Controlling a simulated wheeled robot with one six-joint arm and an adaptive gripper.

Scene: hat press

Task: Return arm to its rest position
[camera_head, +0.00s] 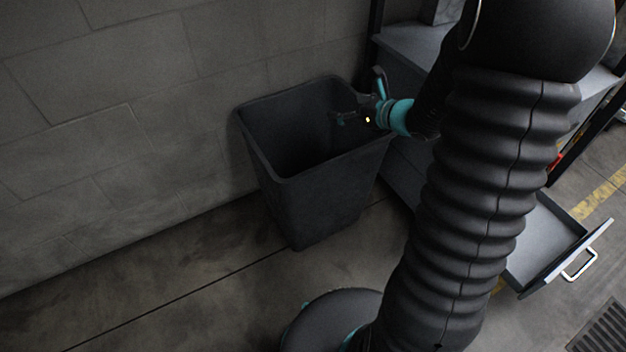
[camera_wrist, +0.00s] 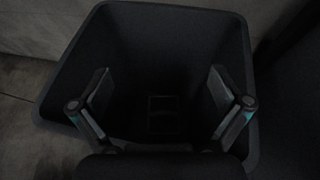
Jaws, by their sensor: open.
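My gripper (camera_head: 342,116) is over the right part of the mouth of a dark bin in the head view. In the wrist view my gripper (camera_wrist: 160,95) has its two fingers wide apart, with nothing between them. The bin (camera_head: 318,205) is a tall, dark grey, open-topped box standing on the floor against the wall. Its rim and inside fill most of the wrist view (camera_wrist: 175,12). A faint squarish shape lies at the bottom of the bin, too dark to identify. My black ribbed arm crosses the right half of the head view.
A grey block wall (camera_head: 120,90) runs behind the bin. A dark shelf unit (camera_head: 405,45) stands right of the bin, close to my gripper. An open grey drawer (camera_head: 540,240) with a pale handle (camera_head: 579,265) sticks out at right. The floor (camera_head: 170,285) at lower left is clear.

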